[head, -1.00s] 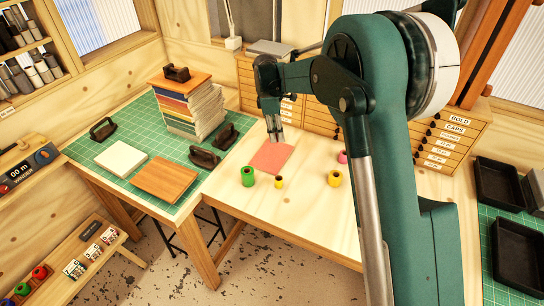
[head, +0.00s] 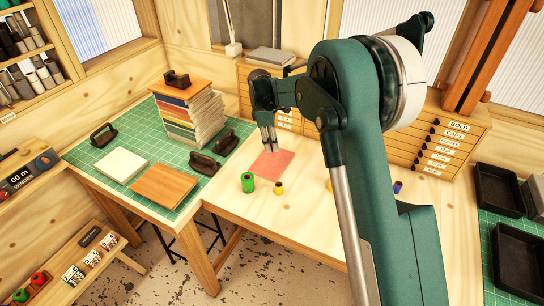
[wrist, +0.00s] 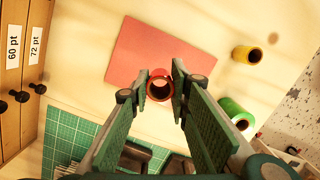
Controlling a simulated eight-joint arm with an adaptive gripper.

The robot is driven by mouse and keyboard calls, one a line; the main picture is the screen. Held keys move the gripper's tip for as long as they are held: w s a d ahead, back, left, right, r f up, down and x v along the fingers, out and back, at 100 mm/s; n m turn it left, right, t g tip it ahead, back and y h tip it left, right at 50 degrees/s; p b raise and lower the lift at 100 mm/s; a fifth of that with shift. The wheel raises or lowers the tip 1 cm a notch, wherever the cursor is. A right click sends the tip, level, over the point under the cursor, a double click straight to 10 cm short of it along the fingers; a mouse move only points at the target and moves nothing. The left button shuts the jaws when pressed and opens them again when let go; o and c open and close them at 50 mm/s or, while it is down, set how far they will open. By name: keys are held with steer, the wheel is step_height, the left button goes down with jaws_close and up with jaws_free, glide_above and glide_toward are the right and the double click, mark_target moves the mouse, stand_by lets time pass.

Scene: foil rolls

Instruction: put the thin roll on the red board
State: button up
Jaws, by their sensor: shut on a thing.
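My gripper (wrist: 160,82) is shut on a small red roll (wrist: 160,92), whose open round end faces the wrist camera. In the wrist view the roll overlaps the edge of the flat red board (wrist: 150,50). I cannot tell whether it touches the board. In the head view my gripper (head: 269,148) points down at the back part of the red board (head: 274,165). The held roll cannot be made out there.
A green roll (head: 248,183) and a small yellow roll (head: 279,188) stand in front of the board. My arm mostly hides another yellow roll (head: 329,186). A blue roll (head: 398,187) stands right of my arm. A stack (head: 190,115) stands to the left.

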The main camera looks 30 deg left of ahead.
mark_target(273, 161)
steer(key=shift+f, duration=1.4)
steer(key=shift+f, duration=0.15)
steer(key=shift+f, duration=1.75)
steer(key=shift+f, duration=0.15)
steer(key=o, duration=0.7)
steer(key=shift+r+p, duration=0.25)
steer(key=shift+p, duration=0.05)
steer(key=r, duration=0.4)
steer(key=a+r, duration=0.1)
steer(key=r, duration=0.6)
steer(key=shift+s+a+r+b, duration=0.3)
steer(key=shift+s+r+b, duration=0.05)
steer(key=shift+r+b, duration=0.05)
